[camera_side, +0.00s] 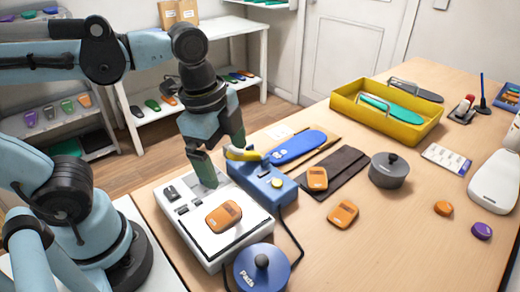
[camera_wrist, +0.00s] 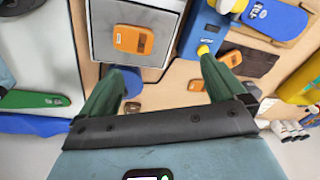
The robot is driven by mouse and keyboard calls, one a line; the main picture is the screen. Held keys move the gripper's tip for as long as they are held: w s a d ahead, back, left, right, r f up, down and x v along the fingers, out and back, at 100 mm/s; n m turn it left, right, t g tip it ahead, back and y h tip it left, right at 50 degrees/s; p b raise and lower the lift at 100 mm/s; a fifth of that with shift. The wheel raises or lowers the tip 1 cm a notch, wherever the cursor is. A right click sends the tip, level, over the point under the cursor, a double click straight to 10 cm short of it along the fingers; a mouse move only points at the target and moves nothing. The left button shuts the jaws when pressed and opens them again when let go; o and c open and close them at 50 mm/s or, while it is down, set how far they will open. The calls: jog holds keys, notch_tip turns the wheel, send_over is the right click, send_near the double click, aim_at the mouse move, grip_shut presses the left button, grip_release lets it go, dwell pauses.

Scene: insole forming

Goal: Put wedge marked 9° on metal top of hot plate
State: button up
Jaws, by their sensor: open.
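An orange wedge (camera_side: 223,216) lies flat on the pale top of a white boxy appliance, which looks like the hot plate (camera_side: 207,243). The same wedge (camera_wrist: 133,40) shows in the wrist view, on the plate's grey top (camera_wrist: 105,15). The degree marks are too small to read. My gripper (camera_side: 222,162) is open and empty above the plate's back part, its green fingers (camera_wrist: 161,65) apart.
A blue device with a yellow knob (camera_side: 277,183) stands right of the plate. A blue lidded pot (camera_side: 262,270) is in front. A grey lidded pot (camera_side: 389,171), a yellow tray (camera_side: 418,132) and a blue insole (camera_side: 298,146) are farther right and back. The front right table is mostly clear.

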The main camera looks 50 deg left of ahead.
jog(key=w+a+f+n+t, duration=0.2)
jog(key=w+a+n+t, duration=0.3)
jog(key=n, duration=0.8)
jog(key=shift+a+y, duration=0.3)
jog(key=shift+a, duration=0.35)
